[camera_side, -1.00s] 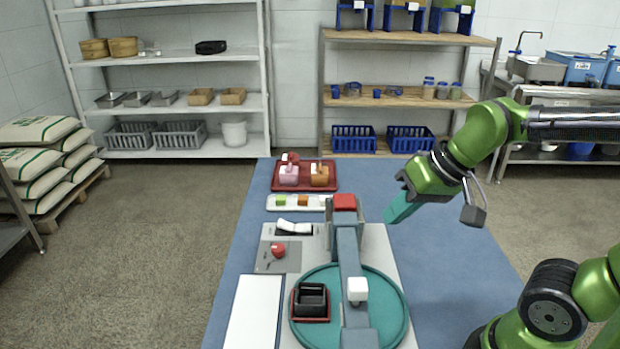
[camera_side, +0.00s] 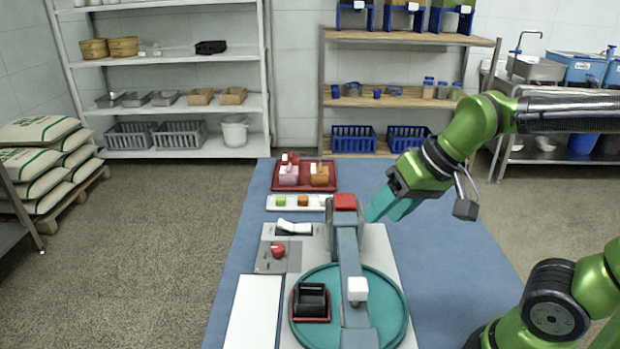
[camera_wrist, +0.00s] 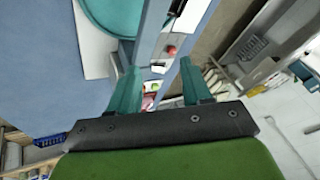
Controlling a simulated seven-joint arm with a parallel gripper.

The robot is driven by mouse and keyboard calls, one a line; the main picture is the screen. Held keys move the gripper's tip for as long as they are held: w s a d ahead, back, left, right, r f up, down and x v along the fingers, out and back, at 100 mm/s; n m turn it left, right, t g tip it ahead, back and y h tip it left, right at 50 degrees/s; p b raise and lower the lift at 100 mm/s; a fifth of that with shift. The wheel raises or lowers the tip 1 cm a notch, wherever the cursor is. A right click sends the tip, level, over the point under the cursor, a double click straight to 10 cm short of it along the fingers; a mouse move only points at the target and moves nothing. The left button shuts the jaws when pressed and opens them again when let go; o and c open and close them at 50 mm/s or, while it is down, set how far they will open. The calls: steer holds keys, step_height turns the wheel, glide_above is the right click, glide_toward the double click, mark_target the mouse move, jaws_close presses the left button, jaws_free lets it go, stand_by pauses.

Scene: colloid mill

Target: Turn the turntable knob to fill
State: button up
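A red knob (camera_side: 278,250) sits on a grey plate (camera_side: 264,262) left of the machine's upright column. It shows small between and beyond my fingers in the wrist view (camera_wrist: 171,50). The round teal turntable (camera_side: 393,318) is in front, under the machine's grey arm (camera_side: 350,268). My gripper (camera_side: 372,213) is in the air right of the red-topped column (camera_side: 345,202), on the far side of the column from the knob. In the wrist view its two teal fingers (camera_wrist: 158,82) stand apart with nothing held between them.
A white rocker-like switch (camera_side: 294,228) lies behind the knob. A black holder (camera_side: 311,300) sits on the turntable, beside a white panel (camera_side: 254,312). Behind are a white tray (camera_side: 290,202) and a red tray (camera_side: 330,184). The blue tabletop right of the machine is clear.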

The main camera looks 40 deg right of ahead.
steer(key=shift+o, duration=0.8)
steer(key=w+a+f+n+g, duration=0.1)
steer(key=w+n+g, duration=0.1)
steer(key=w, duration=1)
steer(key=shift+g, duration=0.5)
steer(key=n+g+h, duration=0.2)
steer(key=n+g, duration=0.1)
steer(key=n, duration=0.3)
glide_above(278, 247)
steer(key=shift+f, duration=1.65)
step_height(278, 247, down, 16)
steer(key=shift+f, duration=0.2)
steer(key=c, duration=1)
steer(key=shift+c, duration=0.2)
